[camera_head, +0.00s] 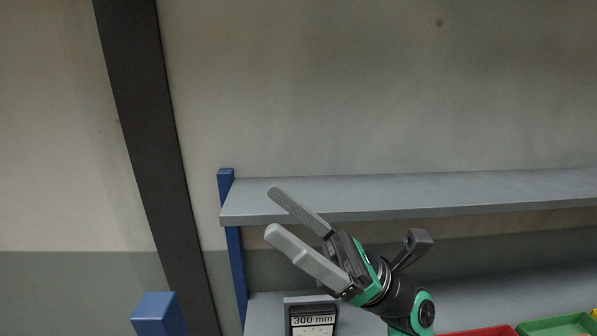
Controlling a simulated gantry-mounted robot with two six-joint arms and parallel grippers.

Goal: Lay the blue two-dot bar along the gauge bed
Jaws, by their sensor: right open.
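My right gripper (270,211) is raised in front of the upper shelf, with its two grey fingers spread apart and pointing up and left. Nothing is between the fingers. My left gripper is not in view. A dark gauge with a label reading "300 mm" (313,321) stands below the right gripper, cut off by the bottom edge. No blue two-dot bar and no gauge bed can be made out in this view.
A grey shelf (450,194) runs across to the right from a blue upright (236,260). A blue post top (158,312) stands at lower left. A red bin (485,331) and a green bin (558,325) show at lower right. The wall above is bare.

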